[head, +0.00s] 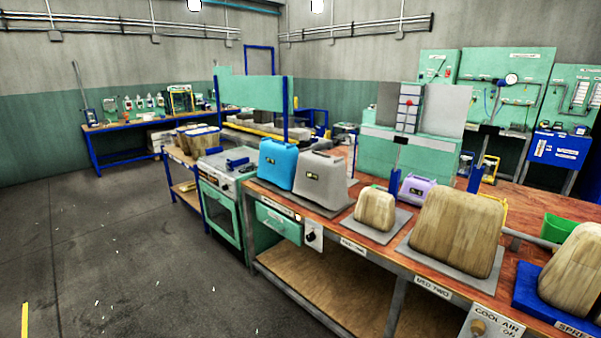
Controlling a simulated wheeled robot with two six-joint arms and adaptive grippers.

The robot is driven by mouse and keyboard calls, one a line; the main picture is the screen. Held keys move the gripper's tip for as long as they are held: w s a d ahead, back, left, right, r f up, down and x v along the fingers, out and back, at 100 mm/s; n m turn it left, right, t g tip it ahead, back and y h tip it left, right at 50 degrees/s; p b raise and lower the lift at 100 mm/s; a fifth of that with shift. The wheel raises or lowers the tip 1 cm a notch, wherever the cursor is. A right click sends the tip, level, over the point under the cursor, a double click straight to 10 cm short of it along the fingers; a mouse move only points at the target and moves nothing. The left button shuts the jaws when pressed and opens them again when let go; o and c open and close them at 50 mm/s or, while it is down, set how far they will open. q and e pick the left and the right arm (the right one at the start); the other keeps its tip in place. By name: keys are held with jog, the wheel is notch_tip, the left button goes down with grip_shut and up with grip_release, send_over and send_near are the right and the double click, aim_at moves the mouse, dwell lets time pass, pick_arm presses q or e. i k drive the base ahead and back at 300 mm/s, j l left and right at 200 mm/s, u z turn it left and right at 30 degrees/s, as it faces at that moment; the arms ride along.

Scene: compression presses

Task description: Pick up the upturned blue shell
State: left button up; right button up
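A bright blue shell (278,163) stands on the wooden-topped bench, near its left end. It is narrower at the top and has a small dark marking on its front. Its underside is hidden, and I cannot tell whether it is hollow side up. A grey shell (321,175) of similar shape stands close to its right and partly overlaps it in the view. Neither of my grippers is in view, and nothing is seen touching the blue shell.
Wooden forms stand along the bench: a small one (375,210), a large one (457,232) and one on a blue plate (574,266). A purple shell (415,190) sits behind them. A green oven-like unit (220,200) adjoins the bench's left end.

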aim_at(278, 160)
jog(key=z, duration=1.85)
jog(key=u, duration=2)
jog(key=i+j, duration=0.25)
jog(key=i, duration=0.25)
jog(key=i+j, duration=0.25)
jog(key=i, duration=0.25)
jog(key=i+j, duration=0.25)
jog(key=i, duration=0.3)
jog(key=i+j, duration=0.25)
jog(key=i, duration=0.25)
jog(key=i+j, duration=0.2)
jog(key=i, duration=0.3)
jog(key=i+j, duration=0.25)
jog(key=i, duration=0.25)
